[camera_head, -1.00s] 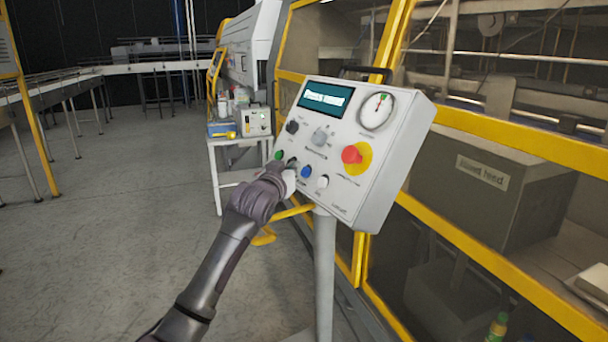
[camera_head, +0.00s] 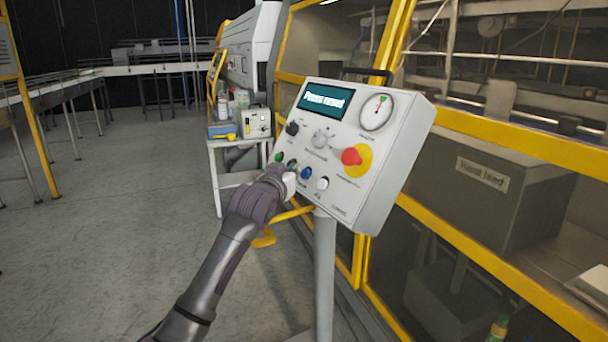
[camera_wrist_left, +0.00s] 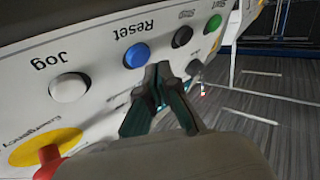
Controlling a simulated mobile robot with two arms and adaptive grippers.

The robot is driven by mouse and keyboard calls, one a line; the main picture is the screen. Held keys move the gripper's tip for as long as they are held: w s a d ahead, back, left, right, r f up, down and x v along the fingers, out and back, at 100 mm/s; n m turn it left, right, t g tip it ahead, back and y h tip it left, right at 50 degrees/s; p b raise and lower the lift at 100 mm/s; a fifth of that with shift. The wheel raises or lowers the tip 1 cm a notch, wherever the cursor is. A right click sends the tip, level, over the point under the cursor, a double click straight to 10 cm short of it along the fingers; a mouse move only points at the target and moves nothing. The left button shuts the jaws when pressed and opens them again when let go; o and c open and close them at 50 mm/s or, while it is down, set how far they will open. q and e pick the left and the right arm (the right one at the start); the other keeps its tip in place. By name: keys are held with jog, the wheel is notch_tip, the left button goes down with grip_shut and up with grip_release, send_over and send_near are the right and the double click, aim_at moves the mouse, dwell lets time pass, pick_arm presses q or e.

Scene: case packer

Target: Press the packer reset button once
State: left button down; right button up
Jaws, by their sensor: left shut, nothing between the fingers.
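The control panel (camera_head: 345,205) stands on a grey post. Its blue reset button (camera_head: 305,172) is uncovered, and in the left wrist view the blue button (camera_wrist_left: 137,54) sits beside the upside-down label "Reset". My left gripper (camera_head: 289,176) is in front of the panel's lower left part, just left of the blue button. In the left wrist view its fingers (camera_wrist_left: 163,70) are shut and empty, with the tips close to the blue button's lower right side. I cannot tell whether they touch the panel. My right gripper is not in view.
The black stop (camera_wrist_left: 182,37), green start (camera_wrist_left: 214,22) and white jog (camera_wrist_left: 70,87) buttons flank the reset button. A red emergency knob (camera_head: 351,156) sits higher right. A yellow-framed guard (camera_head: 480,252) stands behind the panel. Floor at left is clear.

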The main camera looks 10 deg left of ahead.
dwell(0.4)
pick_arm(q)
jog(key=shift+w+d+f, duration=0.2)
jog(key=shift+w+d, duration=0.05)
jog(key=shift+d, duration=0.05)
jog(key=shift+w+d+f, duration=0.2)
jog(key=shift+w+d, duration=0.05)
dwell(0.8)
dwell(0.3)
jog(key=shift+s+a+r+p, duration=0.35)
jog(key=shift+s+a+p, duration=0.2)
jog(key=shift+p, duration=0.3)
